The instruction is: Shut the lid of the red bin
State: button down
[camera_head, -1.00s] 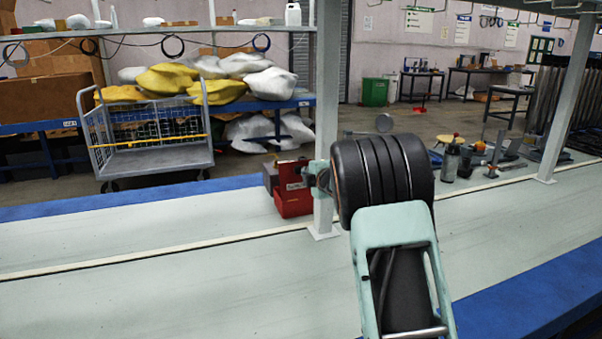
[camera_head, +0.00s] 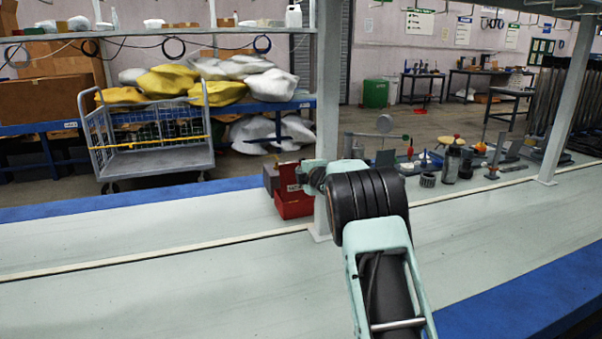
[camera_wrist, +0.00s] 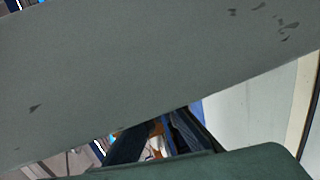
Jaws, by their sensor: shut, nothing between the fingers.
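The red bin (camera_head: 293,205) stands on the bench just left of the grey upright post, in the head view. Its lid (camera_head: 288,172) appears raised at the back, partly covered by my gripper. My gripper (camera_head: 299,174) is shut and empty, at the lid's height above the bin's right part. The post and my wrist hide some of it, and I cannot tell whether it touches the lid. In the wrist view my dark gripper fingers (camera_wrist: 160,138) show at the bottom, with their tips cut off by a large grey surface.
The grey post (camera_head: 324,120) stands close beside my wrist. The large grey surface (camera_wrist: 150,75) fills most of the wrist view. A grey box (camera_head: 270,178) sits left of the bin. Several tools and a black bottle (camera_head: 452,163) stand to the right. The front bench (camera_head: 150,285) is clear.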

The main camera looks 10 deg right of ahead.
aim_at(295, 166)
jog(key=p, duration=0.1)
jog(key=w+p, duration=0.1)
jog(key=p, duration=0.1)
jog(key=shift+w+a+r, duration=0.15)
jog(key=shift+w+r, duration=0.1)
jog(key=shift+r, duration=0.15)
jog(key=shift+w+a+p, duration=0.15)
jog(key=shift+w+p, duration=0.45)
jog(key=shift+p, duration=0.2)
jog(key=shift+w+f+p, duration=0.2)
jog(key=shift+w+p, duration=0.1)
